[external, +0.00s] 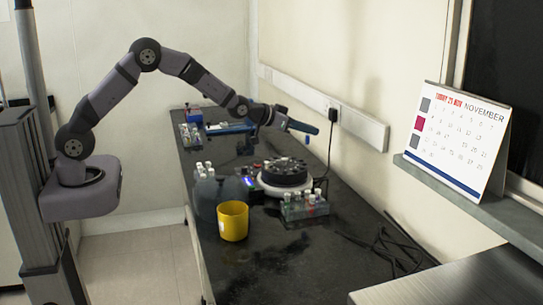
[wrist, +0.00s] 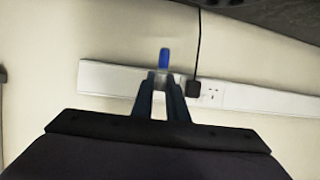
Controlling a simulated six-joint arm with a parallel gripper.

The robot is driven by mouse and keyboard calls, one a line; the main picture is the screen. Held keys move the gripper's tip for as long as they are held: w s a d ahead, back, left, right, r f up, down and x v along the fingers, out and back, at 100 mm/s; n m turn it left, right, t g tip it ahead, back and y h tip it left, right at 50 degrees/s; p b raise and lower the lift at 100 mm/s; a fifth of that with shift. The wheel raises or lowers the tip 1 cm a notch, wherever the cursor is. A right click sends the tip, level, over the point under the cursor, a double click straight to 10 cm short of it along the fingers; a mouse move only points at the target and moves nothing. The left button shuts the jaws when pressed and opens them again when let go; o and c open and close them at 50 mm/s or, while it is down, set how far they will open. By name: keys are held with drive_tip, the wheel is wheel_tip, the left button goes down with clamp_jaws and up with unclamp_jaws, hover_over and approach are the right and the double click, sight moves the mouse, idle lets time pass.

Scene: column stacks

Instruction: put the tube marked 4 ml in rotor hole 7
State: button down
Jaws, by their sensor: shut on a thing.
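My gripper (external: 302,127) is raised above the bench and points right, toward the wall. In the wrist view its fingers (wrist: 161,84) are shut on a small clear tube with a blue top (wrist: 164,58). The tube sticks out past the fingertips, and its marking cannot be read.
A tube rack (external: 304,207) stands just in front of the rotor. White-capped tubes (external: 204,170) stand left of it, behind a yellow cup (external: 233,222). Another rack (external: 190,133) and a blue tray (external: 228,129) lie farther back. A wall plug (external: 333,115) and cable are near my gripper.

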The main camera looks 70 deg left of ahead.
drive_tip(key=a+n+y, duration=0.2)
drive_tip(key=a+y, duration=0.1)
drive_tip(key=a, duration=0.3)
drive_tip(key=shift+w+a+f+n+g, duration=0.25)
drive_tip(key=shift+w+f+n+g, duration=0.05)
drive_tip(key=shift+f+n+g, duration=0.1)
idle(0.6)
drive_tip(key=shift+f+p, duration=0.65)
drive_tip(key=shift+f, duration=4.35)
drive_tip(key=shift+f, duration=0.15)
drive_tip(key=shift+f+b, duration=0.35)
drive_tip(key=shift+b, duration=0.15)
drive_tip(key=shift+f, duration=0.15)
